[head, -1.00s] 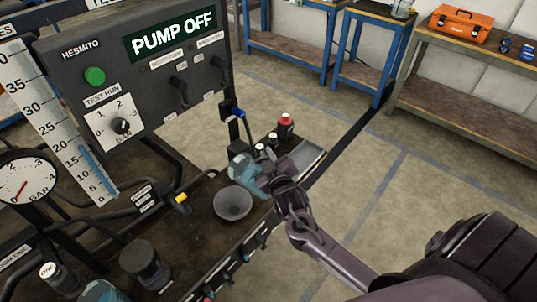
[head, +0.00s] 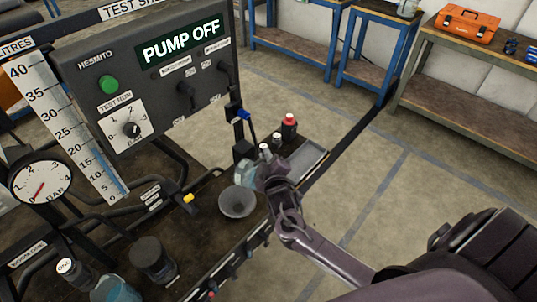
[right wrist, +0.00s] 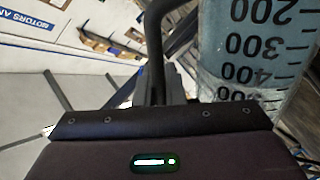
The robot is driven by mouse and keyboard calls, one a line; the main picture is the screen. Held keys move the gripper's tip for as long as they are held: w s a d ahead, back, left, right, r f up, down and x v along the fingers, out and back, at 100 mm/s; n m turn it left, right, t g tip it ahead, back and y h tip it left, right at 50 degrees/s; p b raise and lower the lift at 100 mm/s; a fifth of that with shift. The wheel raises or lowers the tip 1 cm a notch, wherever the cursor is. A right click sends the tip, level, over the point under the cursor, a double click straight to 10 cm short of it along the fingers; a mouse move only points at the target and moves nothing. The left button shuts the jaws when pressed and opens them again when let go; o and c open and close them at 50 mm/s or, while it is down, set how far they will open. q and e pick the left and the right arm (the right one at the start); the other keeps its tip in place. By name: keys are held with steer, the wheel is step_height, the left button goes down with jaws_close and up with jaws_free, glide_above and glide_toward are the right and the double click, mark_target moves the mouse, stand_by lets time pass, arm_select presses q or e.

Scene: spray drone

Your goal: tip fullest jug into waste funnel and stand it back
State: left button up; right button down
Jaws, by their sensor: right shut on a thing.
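My right gripper (head: 268,180) is shut on the dark handle of a clear bluish jug (head: 244,173). The jug is beside and behind the grey funnel (head: 237,203), close to its rim, and looks nearly upright. The gripper hides part of it. In the right wrist view, the dark handle (right wrist: 156,45) rises from the gripper, and the jug's wall (right wrist: 262,50) with black graduation numbers shows at the right. Its liquid level is unclear. Another bluish jug (head: 115,289) stands at the bottom left, cut off by the frame. My left gripper is not visible.
Small white-capped bottles (head: 266,151) and a red-capped bottle (head: 289,126) stand behind the gripper, near a grey tray (head: 308,158). A dark jar (head: 153,261) stands at the front left. The control panel (head: 150,75) reads PUMP OFF and rises behind the bench.

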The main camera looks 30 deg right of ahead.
mark_target(244, 163)
steer(key=shift+w+a+f+n+p, duration=0.1)
steer(key=shift+w+a+n+p, duration=0.15)
steer(key=shift+a+n, duration=0.25)
steer(key=shift+w+a+f+n+p, duration=0.15)
steer(key=shift+a+n+p, duration=0.15)
steer(key=shift+n, duration=0.2)
steer(key=shift+w+a+f+n+g+h, duration=0.15)
steer(key=shift+a+f+n+h, duration=0.15)
steer(key=shift+a+n, duration=0.1)
steer(key=shift+w+a+f+n+g+h, duration=0.15)
steer(key=shift+a+f+n+h, duration=0.1)
steer(key=shift+a+n, duration=0.15)
steer(key=shift+w+a+f+n+h+b, duration=0.2)
steer(key=shift+w+a+f+n, duration=0.1)
steer(key=shift+a+f+n, duration=0.4)
steer(key=shift+w+a+f+n+h+b, duration=0.2)
steer(key=shift+a+f+n, duration=0.25)
steer(key=shift+a+n, duration=0.35)
steer(key=shift+a, duration=0.1)
steer(key=shift+w, duration=0.1)
stand_by(1.2)
